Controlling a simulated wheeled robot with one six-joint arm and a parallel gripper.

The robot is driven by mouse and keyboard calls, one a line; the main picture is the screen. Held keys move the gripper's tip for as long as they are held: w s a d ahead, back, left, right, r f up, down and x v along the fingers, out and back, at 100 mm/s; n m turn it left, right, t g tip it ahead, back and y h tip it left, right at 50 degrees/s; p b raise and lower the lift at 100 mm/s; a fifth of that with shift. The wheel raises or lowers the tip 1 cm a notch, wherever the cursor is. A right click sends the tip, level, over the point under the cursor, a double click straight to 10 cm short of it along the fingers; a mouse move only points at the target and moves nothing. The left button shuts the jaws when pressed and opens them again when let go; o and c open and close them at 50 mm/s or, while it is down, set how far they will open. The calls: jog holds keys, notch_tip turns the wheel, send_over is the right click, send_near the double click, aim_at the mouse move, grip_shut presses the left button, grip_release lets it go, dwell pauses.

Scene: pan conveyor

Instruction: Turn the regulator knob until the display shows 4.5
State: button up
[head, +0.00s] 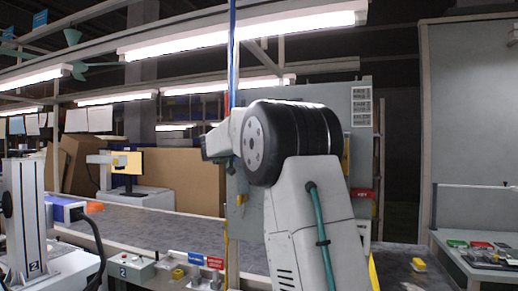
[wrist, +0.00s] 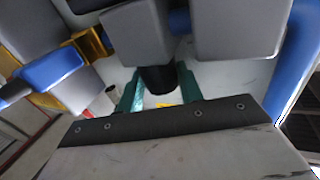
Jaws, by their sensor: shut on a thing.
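In the wrist view, my gripper (wrist: 158,88) has its two teal fingers on either side of a dark, round knob (wrist: 158,76). It is shut on this knob, which looks like the regulator knob. Grey blocks hide the knob's upper part in this view. In the head view, a grey upright panel (head: 360,90) stands behind my arm, and my arm hides my gripper and the knob. No display reading can be made out in either view.
Grey blocks (wrist: 136,30) and a blue-topped part (wrist: 50,68) crowd close around my gripper. A dark bench (head: 150,222) runs across the head view, with a small control box (head: 130,268) at its front. Cardboard boxes (head: 180,178) stand behind it.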

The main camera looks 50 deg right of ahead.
jog(key=shift+w+m+g, duration=0.15)
jog(key=shift+m+g, duration=0.6)
jog(key=shift+g, duration=0.4)
jog(key=shift+w+m+g, duration=0.1)
jog(key=shift+m+g, duration=0.65)
jog(key=shift+g, duration=0.4)
jog(key=shift+g+y, duration=0.3)
jog(key=o, duration=1)
jog(key=v, duration=0.7)
jog(key=shift+w+a, duration=0.1)
jog(key=shift+a, duration=0.25)
